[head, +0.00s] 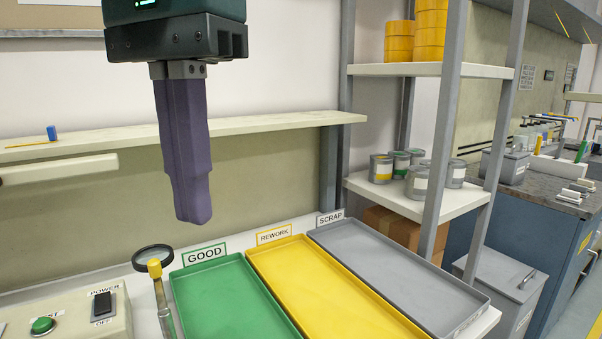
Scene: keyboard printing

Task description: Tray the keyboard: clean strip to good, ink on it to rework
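My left gripper (192,218) hangs in the upper left of the head view with its purple fingers pointing down. The fingers overlap from this angle, so I cannot tell whether they are open or shut, and no object shows at their tips. The green tray (228,290) labelled GOOD stands lower right of the fingers. The yellow tray (325,287) labelled REWORK is to its right, and the grey tray (392,272) labelled SCRAP is further right. All three show empty. No keyboard is in view. My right gripper is not in view.
A magnifier (153,258) on a stand rises at the GOOD tray's left. A control box (70,318) with a green button and power switch is at lower left. A wall shelf (255,123) runs behind. A rack (447,150) with cans stands behind the trays.

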